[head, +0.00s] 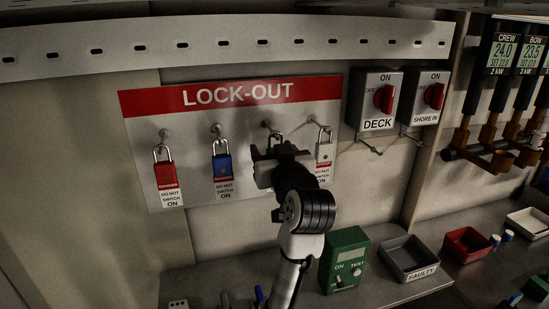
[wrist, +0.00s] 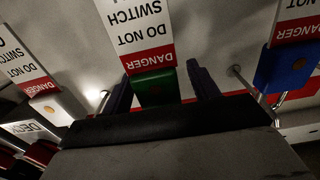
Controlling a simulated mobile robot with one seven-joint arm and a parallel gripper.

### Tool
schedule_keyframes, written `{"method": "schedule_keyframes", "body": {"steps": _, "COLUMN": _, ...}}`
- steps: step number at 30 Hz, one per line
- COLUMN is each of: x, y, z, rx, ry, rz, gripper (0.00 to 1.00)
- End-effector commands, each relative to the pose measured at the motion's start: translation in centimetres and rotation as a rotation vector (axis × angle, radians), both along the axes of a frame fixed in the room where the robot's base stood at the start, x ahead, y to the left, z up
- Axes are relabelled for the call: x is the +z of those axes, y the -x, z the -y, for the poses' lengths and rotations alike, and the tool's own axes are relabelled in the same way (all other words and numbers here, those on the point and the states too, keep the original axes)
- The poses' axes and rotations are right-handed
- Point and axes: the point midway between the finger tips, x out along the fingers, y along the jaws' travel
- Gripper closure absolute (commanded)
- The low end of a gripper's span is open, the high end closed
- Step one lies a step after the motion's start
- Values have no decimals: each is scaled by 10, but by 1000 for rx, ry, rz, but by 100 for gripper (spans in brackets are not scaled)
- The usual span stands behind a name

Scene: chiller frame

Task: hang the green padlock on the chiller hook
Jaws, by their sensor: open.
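The green padlock (wrist: 155,88) shows in the wrist view with a red-and-white DANGER tag, between the two fingers of my gripper (wrist: 161,86). The fingers are apart on either side of it; I cannot tell whether either touches it. In the head view my gripper (head: 279,153) is in front of the LOCK-OUT board (head: 236,97) and hides the padlock's body. A shackle (head: 271,137) shows on the board hook just above my gripper. No hook labelled chiller is readable. Wire hooks stick out below the DECK switch (head: 376,101) and the SHORE IN switch (head: 427,97).
A red padlock (head: 165,175) and a blue padlock (head: 222,165) hang to the left, a white padlock (head: 324,150) close to the right. A green tester (head: 344,258), a grey FAULTY tray (head: 408,257) and a red tray (head: 466,244) stand on the counter below. Pipes (head: 492,153) project at far right.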

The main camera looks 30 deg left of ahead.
Motion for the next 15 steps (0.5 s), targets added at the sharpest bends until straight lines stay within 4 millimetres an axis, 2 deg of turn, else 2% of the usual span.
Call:
{"method": "schedule_keyframes", "body": {"steps": 2, "x": 0, "y": 0, "z": 0, "rx": 0, "ry": 0, "rz": 0, "gripper": 44}}
{"method": "schedule_keyframes", "body": {"steps": 13, "x": 0, "y": 0, "z": 0, "rx": 0, "ry": -1, "rz": 1, "gripper": 92}}
{"method": "schedule_keyframes", "body": {"steps": 15, "x": 1, "y": 0, "z": 0, "rx": 0, "ry": -1, "rz": 1, "gripper": 93}}
